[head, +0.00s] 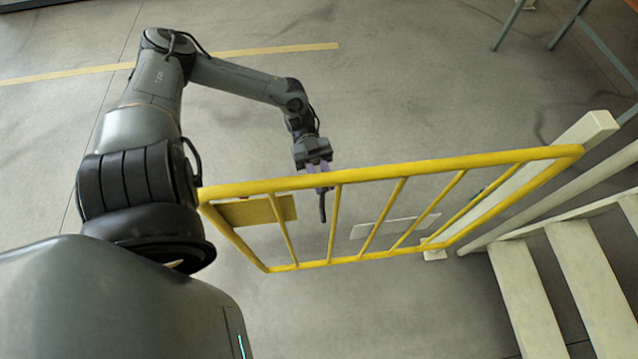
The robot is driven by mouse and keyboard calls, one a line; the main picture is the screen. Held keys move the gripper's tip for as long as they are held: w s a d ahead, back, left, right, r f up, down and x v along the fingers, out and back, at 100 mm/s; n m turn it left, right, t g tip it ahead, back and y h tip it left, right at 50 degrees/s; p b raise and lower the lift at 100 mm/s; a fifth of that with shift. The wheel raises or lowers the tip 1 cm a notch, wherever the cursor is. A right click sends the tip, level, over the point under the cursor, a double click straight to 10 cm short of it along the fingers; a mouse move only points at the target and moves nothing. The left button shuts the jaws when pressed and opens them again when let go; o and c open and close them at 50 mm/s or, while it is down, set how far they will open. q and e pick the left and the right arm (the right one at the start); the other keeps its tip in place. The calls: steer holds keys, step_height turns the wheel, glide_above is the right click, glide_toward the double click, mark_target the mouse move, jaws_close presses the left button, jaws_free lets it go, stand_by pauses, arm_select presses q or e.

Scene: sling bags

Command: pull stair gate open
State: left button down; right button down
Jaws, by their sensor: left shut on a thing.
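The stair gate (400,168) is a yellow tubular frame with several upright bars. It stands in the middle of the head view, its right end beside a cream post (588,128) at the stairs. My left arm reaches over from the left, and my left gripper (320,180) points down at the gate's top rail, left of its middle. It is shut on the gate there; the exact contact of the fingers is partly hidden by the rail. My right gripper is not in view.
Cream stair treads (525,295) and a sloping handrail (550,205) are at the lower right. Grey metal legs (575,20) stand at the upper right. The grey floor behind the gate is clear, with a yellow floor stripe (270,50) farther back.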

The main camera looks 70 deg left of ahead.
arm_select(q)
steer(key=shift+a, duration=0.15)
steer(key=c, duration=1.2)
jaws_free()
steer(key=a+b, duration=0.4)
steer(key=a, duration=0.1)
steer(key=a+b, duration=0.4)
steer(key=a, duration=0.1)
steer(key=shift+w+a, duration=0.2)
steer(key=shift+a, duration=0.15)
steer(key=shift+s, duration=0.1)
